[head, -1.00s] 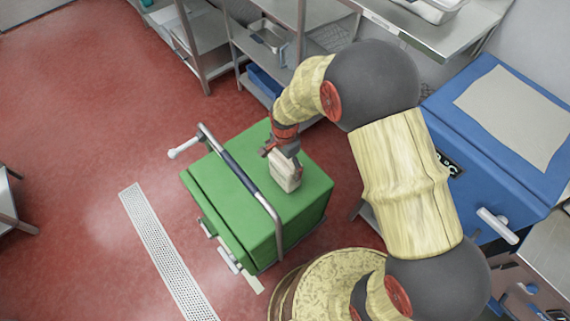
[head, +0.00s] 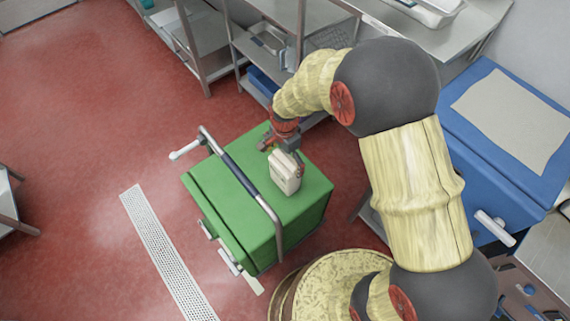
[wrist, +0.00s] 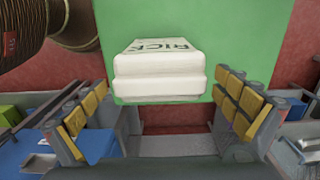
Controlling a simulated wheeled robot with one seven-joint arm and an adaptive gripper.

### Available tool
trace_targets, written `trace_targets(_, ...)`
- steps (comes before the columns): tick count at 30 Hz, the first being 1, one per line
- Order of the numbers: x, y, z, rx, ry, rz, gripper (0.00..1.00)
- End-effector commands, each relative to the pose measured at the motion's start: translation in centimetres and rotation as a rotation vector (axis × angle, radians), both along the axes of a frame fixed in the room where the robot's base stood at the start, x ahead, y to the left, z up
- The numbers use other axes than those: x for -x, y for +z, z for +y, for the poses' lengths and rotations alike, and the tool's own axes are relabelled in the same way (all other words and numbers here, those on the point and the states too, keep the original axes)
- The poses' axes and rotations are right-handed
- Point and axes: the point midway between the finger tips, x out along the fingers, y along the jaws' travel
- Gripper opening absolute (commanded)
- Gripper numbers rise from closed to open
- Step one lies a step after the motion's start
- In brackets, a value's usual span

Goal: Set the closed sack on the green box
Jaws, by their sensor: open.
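The closed sack (head: 284,172) is a small white bag standing on top of the green box (head: 232,196), behind the box's bar handle. In the wrist view the sack (wrist: 160,72) shows dark lettering on its face and sits against the green top (wrist: 225,40). My gripper (head: 283,150) is right beside the sack on its far side. In the wrist view my gripper (wrist: 160,112) is open, its yellow-padded fingers spread wide to either side of the sack, with no contact visible.
A bar handle (head: 240,172) arches over the green box. A blue box (head: 480,160) with a cloth on top stands at the right. Metal shelves (head: 290,50) stand behind. Red floor with a drain grate (head: 165,250) lies free at the left.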

Motion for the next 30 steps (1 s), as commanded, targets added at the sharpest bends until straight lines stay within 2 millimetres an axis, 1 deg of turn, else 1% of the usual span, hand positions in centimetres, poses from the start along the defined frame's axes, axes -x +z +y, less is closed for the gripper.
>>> trace_targets(1, -0.1, 1.5, 0.0, -0.001, 0.0, -0.003, 1.0)
trace_targets(3, 0.0, 2.9, 0.0, 0.0, 0.0, -0.002, 1.0)
trace_targets(6, 0.0, 4.7, 0.0, 0.0, 0.0, -0.002, 1.0)
trace_targets(9, 0.0, 6.0, 0.0, 0.0, 0.0, 0.0, 1.0)
trace_targets(13, 0.0, 7.0, 0.0, -0.001, 0.0, -0.001, 1.0)
trace_targets(20, 0.0, 7.6, -0.1, 0.0, 0.004, -0.002, 1.0)
trace_targets(22, 0.1, 8.7, -0.5, -0.004, 0.023, -0.013, 1.0)
trace_targets(23, 0.1, 9.6, -0.8, -0.007, 0.037, -0.024, 1.0)
trace_targets(26, 0.6, 13.9, -2.3, -0.014, 0.122, -0.075, 1.0)
trace_targets(27, 1.1, 16.0, -3.2, -0.015, 0.169, -0.101, 1.0)
trace_targets(29, 2.3, 19.4, -4.7, -0.012, 0.25, -0.144, 1.0)
trace_targets(30, 3.3, 21.5, -5.7, -0.007, 0.306, -0.174, 1.0)
